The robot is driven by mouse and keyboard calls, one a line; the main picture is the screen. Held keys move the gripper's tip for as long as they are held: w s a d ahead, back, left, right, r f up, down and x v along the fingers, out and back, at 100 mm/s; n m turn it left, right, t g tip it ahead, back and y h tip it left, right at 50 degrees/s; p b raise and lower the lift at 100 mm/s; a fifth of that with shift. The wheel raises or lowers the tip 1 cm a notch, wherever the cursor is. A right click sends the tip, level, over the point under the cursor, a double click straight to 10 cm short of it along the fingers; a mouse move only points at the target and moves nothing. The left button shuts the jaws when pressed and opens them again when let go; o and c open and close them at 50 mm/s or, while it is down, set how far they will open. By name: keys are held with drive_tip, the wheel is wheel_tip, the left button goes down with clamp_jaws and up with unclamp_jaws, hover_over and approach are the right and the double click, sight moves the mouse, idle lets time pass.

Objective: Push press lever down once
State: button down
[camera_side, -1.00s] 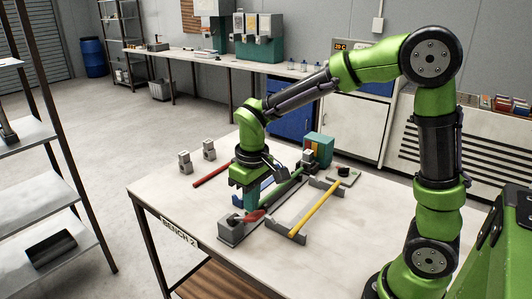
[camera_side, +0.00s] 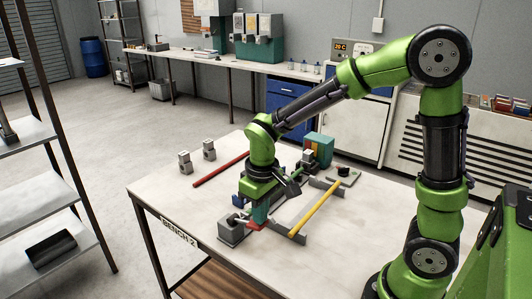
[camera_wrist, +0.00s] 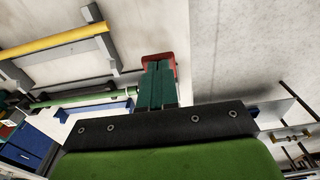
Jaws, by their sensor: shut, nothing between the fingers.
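The press is a small grey block (camera_side: 231,232) near the front edge of the bench in the side view. Its red lever pad (camera_side: 257,226) extends from the block to the right and lies low, close to the bench top. My gripper (camera_side: 259,219) points down with its teal fingers together and empty, the tips at the red pad and seemingly touching it. In the wrist view my shut fingers (camera_wrist: 157,82) cover the middle of the red pad (camera_wrist: 148,58), whose edges show around the tips. My gripper hides part of the lever.
A yellow rod (camera_side: 317,208) rests across grey supports right of my gripper. A red rod (camera_side: 220,170) lies at the back left, near two grey blocks (camera_side: 185,162). A green rod (camera_wrist: 85,95) and a teal machine (camera_side: 320,147) are behind. The bench's front left is clear.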

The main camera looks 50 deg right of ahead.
drive_tip(key=shift+s+f, duration=0.4)
drive_tip(key=shift+f, duration=0.35)
drive_tip(key=shift+s+f, duration=0.35)
drive_tip(key=shift+f, duration=0.35)
drive_tip(key=shift+s+f, duration=0.4)
drive_tip(key=shift+f, duration=0.45)
drive_tip(key=s+r, duration=0.7)
drive_tip(key=r, duration=0.4)
drive_tip(key=shift+r, duration=0.35)
